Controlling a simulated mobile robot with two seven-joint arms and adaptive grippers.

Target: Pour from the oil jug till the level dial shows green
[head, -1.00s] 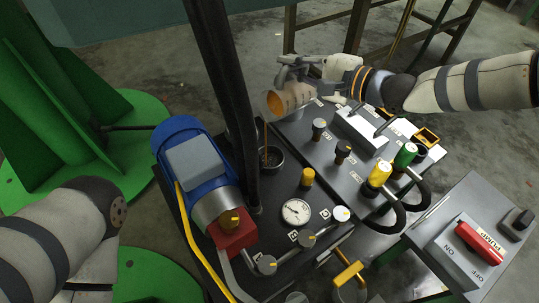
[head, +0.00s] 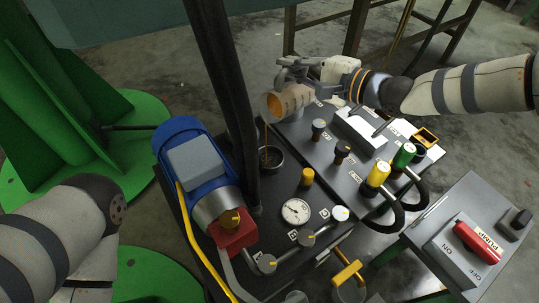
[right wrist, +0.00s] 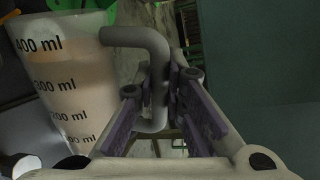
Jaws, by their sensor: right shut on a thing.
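The oil jug (head: 293,98) is a translucent cup with orange-brown oil in it, tilted with its mouth to the left. A thin brown stream (head: 267,135) falls from its lip into the round dark filler opening (head: 270,157) on the black tank top. My right gripper (head: 292,72) is shut on the jug's grey handle (right wrist: 152,45); millilitre marks show on the jug (right wrist: 62,85) in the right wrist view. A round white dial (head: 295,211) with a needle faces up on the tank top; no green reading can be made out. My left gripper is out of view.
A blue motor (head: 180,150) and a dark upright post (head: 228,100) stand left of the filler. A panel with knobs and a yellow (head: 378,173) and a green connector (head: 404,154) lies to the right. A red pump switch (head: 477,240) is at lower right.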

